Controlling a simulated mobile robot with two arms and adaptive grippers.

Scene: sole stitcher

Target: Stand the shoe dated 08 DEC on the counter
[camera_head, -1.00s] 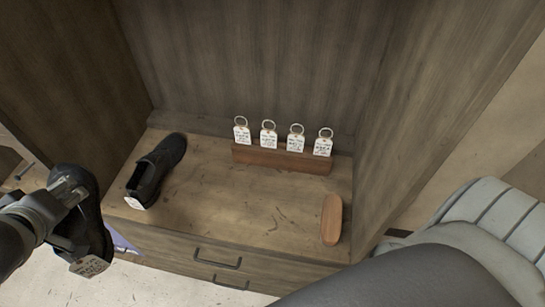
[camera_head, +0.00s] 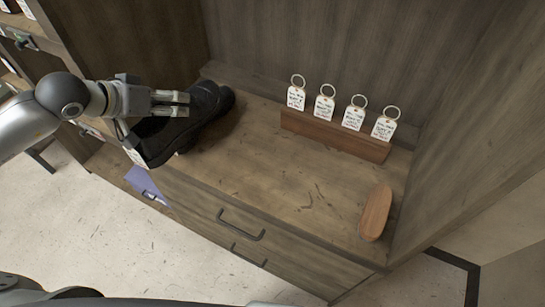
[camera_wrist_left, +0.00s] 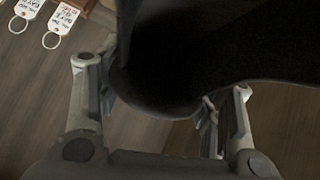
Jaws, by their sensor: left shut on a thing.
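My left gripper (camera_head: 182,105) is shut on a black shoe (camera_head: 160,138) at the left end of the wooden counter (camera_head: 310,190). In the left wrist view the fingers (camera_wrist_left: 160,105) sit on both sides of the dark shoe (camera_wrist_left: 190,50). Whether the held shoe touches the counter is unclear. My right gripper is out of view.
A wooden block (camera_head: 335,135) with several white ring tags (camera_head: 326,106) stands at the counter's back. An oval wooden piece (camera_head: 375,212) lies at the right. The counter's middle is clear. Side walls bound it; drawers (camera_head: 235,225) are below. A purple item (camera_head: 146,184) is at lower left.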

